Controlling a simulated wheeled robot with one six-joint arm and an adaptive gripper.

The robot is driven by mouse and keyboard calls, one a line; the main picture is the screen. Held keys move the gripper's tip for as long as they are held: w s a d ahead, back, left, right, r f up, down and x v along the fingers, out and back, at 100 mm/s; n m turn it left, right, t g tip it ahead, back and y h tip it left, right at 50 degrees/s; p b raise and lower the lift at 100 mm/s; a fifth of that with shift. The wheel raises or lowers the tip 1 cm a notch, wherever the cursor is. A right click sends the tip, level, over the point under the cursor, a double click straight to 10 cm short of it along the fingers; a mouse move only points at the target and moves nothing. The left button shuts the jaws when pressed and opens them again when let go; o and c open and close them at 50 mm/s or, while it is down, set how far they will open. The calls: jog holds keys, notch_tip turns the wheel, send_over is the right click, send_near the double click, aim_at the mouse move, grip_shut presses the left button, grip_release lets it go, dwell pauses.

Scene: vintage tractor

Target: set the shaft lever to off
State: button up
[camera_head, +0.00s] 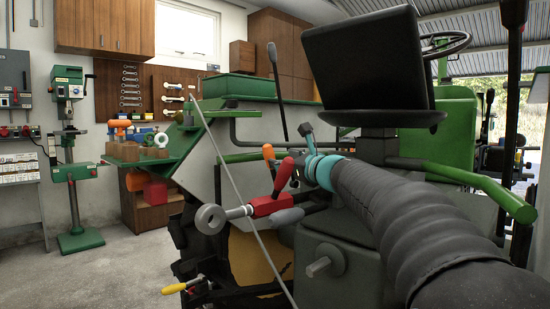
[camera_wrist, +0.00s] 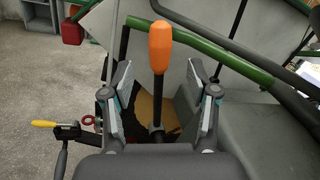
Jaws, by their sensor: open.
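A lever with an orange grip (camera_wrist: 162,48) stands upright in the middle of the wrist view, its dark rod running down between my fingers. Its orange grip also shows in the head view (camera_head: 268,152), just left of my gripper (camera_head: 298,158). In the wrist view my gripper (camera_wrist: 160,85) is open, with one finger on each side of the rod and a visible gap on both sides. The orange end lies beyond the fingertips. The lever's foot is hidden behind my gripper. No label shows which lever is the shaft lever.
A green rail (camera_wrist: 220,57) crosses behind the lever. A red and grey link (camera_head: 268,205) and a yellow-handled lever (camera_head: 174,288) are near my gripper. The black seat (camera_head: 370,70) stands above my arm. Open concrete floor (camera_head: 130,270) lies to the left.

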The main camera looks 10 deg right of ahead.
jog(key=v, duration=0.3)
jog(key=shift+s+d, duration=0.1)
jog(key=shift+s, duration=0.15)
